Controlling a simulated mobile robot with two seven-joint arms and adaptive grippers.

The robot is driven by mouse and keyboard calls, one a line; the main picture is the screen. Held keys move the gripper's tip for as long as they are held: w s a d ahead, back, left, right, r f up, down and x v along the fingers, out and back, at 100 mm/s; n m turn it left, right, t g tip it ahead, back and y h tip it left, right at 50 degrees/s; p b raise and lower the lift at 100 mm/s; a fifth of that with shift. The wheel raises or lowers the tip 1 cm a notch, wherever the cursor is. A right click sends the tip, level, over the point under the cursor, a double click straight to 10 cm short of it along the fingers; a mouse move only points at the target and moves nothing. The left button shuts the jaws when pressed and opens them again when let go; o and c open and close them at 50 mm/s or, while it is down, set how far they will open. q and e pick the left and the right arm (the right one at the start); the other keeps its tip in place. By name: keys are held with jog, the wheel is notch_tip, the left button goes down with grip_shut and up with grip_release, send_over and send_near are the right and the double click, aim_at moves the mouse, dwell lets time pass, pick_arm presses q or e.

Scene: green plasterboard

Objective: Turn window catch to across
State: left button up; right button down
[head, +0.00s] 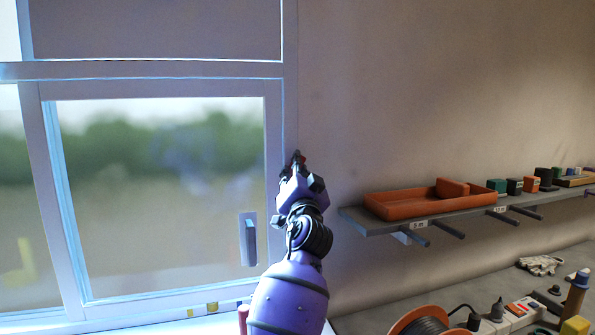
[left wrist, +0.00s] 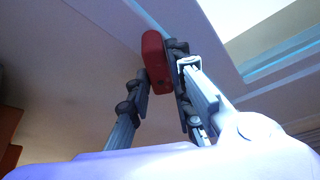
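The window catch (left wrist: 154,58) is a red, rounded bar in the left wrist view, close to the pale window frame. In the head view only a small dark red bit of it (head: 299,157) shows on the frame's right side, mostly hidden by my gripper. My left gripper (left wrist: 160,78) has one finger on each side of the catch, and both pads appear to touch it. In the head view the left gripper (head: 297,168) is at the right edge of the window frame (head: 291,110). I cannot tell the catch's exact angle. My right gripper is not in view.
A pale handle (head: 249,240) is on the window's lower right. A grey shelf (head: 437,216) on the right wall holds an orange tray (head: 400,205) and several small blocks. Below, a bench carries a cable reel (head: 425,322), gloves (head: 540,264) and a power strip (head: 520,313). The wall above the shelf is clear.

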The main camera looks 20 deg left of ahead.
pick_arm(q)
grip_shut()
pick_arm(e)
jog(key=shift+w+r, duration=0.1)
pick_arm(q)
jog(key=shift+s+a+r+m+g+h+p, duration=0.2)
jog(key=shift+m+g+h, duration=0.4)
jog(key=shift+m, duration=1.65)
jog(key=shift+w+d+r+m+g+h+p, duration=0.2)
jog(key=shift+m+h, duration=0.65)
jog(key=shift+m, duration=1.45)
jog(key=shift+s+a+r+m+g+h+p, duration=0.25)
jog(key=shift+m+g+h, duration=0.4)
jog(key=shift+m, duration=1.6)
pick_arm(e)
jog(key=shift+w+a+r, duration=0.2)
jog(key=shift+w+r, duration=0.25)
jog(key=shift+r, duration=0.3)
pick_arm(q)
jog(key=shift+w+f, duration=0.1)
jog(key=shift+f, duration=0.05)
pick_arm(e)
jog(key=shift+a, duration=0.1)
pick_arm(q)
jog(key=o, duration=0.9)
grip_release()
jog(key=shift+o, duration=0.2)
jog(key=shift+d, duration=0.1)
